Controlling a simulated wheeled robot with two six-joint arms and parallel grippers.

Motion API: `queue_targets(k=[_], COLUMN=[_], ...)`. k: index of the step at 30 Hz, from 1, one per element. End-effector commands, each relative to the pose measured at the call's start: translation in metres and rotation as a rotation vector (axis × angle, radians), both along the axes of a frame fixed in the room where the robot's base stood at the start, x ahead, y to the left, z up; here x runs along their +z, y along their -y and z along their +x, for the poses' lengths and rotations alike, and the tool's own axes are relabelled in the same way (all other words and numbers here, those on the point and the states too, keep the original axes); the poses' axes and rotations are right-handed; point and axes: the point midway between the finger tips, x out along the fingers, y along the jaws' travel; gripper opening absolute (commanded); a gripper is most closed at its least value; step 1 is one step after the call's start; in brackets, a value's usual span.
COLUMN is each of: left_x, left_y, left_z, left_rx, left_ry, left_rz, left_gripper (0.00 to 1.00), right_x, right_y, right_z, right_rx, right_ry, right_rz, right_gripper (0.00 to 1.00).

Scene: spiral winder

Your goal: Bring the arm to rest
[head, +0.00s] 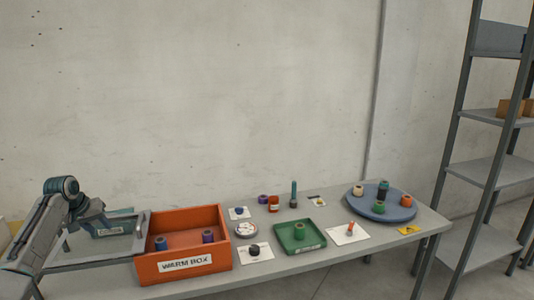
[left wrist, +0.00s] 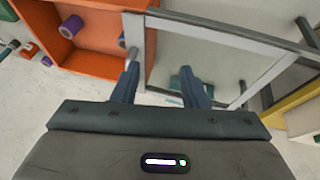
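My left arm stands folded at the left end of the table in the head view. Its gripper (head: 106,226) hangs low beside the warm box, over a grey-framed clear panel (head: 66,265). My right gripper is in neither view.
The orange warm box (head: 184,274) holds several spools, close right of my left gripper. Farther right are a green tray (head: 284,244) with a spool, white cards, small items and a blue round plate (head: 362,212) with several spools. A grey shelf (head: 478,170) stands at right.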

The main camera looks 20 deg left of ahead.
Motion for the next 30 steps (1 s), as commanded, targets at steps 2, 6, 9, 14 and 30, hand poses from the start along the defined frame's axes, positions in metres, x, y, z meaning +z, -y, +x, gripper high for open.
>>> queue_targets(k=[2, 6, 9, 14, 30], left_x=[-0.017, -0.045, -0.068, -0.116, -0.423], left_y=[0.003, 0.007, 0.01, 0.019, 0.109], left_z=[0.001, 0.002, 0.003, 0.0, -0.112], left_rx=[-0.001, -0.002, -0.003, -0.009, -0.125], left_ry=[-0.008, -0.02, -0.03, -0.053, -0.207], left_rz=[0.004, 0.014, 0.023, 0.042, 0.171], left_gripper=[0.4, 0.4, 0.4, 0.4, 0.4], right_x=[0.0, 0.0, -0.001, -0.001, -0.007], right_y=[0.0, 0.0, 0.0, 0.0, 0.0], right_z=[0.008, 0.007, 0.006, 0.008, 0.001], right_rx=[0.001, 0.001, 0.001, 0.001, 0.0], right_ry=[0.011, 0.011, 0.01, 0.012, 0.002], right_rz=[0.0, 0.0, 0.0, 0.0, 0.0], right_gripper=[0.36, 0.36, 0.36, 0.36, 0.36])
